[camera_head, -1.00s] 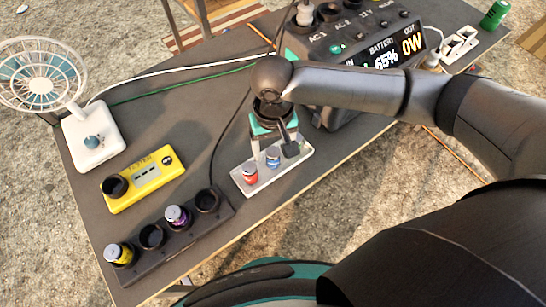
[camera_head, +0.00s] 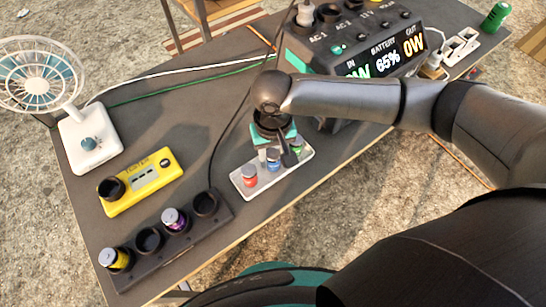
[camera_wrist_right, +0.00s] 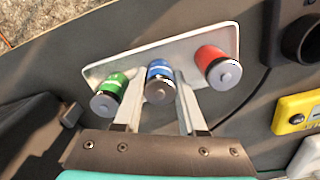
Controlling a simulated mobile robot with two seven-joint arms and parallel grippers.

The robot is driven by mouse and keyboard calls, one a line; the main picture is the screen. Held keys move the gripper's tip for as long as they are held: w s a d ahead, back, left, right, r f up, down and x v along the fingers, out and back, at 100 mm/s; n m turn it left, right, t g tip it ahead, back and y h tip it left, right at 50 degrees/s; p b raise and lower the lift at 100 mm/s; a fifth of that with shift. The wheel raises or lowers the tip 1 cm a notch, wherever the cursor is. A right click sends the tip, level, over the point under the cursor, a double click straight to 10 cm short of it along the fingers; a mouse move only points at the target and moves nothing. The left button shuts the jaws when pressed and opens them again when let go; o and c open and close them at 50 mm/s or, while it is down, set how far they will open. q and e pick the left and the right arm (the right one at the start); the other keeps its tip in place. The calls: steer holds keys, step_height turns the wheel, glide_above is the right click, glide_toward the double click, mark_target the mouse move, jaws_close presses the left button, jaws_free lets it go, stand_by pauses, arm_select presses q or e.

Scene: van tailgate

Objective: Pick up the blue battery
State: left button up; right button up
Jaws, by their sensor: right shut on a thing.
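The blue battery (camera_head: 273,159) stands upright in the middle of a white tray (camera_head: 242,187), between a red battery (camera_head: 250,174) and a green battery (camera_head: 298,147). In the right wrist view the blue battery (camera_wrist_right: 158,84) has a silver top and stands between the two fingers. My right gripper (camera_head: 272,155) reaches down over the tray and is shut on the blue battery. The red battery (camera_wrist_right: 219,70) and green battery (camera_wrist_right: 110,94) stand apart on either side of the fingers. My left gripper is not in view.
A black power station (camera_head: 350,45) stands behind. A dark holder (camera_head: 190,232) with yellow and purple batteries, a yellow tester (camera_head: 150,185) and a white fan (camera_head: 92,145) are at left. The table's front edge runs close to the tray.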

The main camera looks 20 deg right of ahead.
mark_target(272, 153)
steer(key=shift+c, duration=0.7)
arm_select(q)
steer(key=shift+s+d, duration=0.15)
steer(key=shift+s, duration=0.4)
arm_select(e)
jaws_close()
step_height(272, 153, up, 10)
steer(key=p, duration=0.4)
arm_select(q)
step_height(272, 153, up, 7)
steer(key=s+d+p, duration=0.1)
steer(key=p, duration=0.2)
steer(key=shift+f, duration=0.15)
arm_select(e)
step_height(272, 153, up, 10)
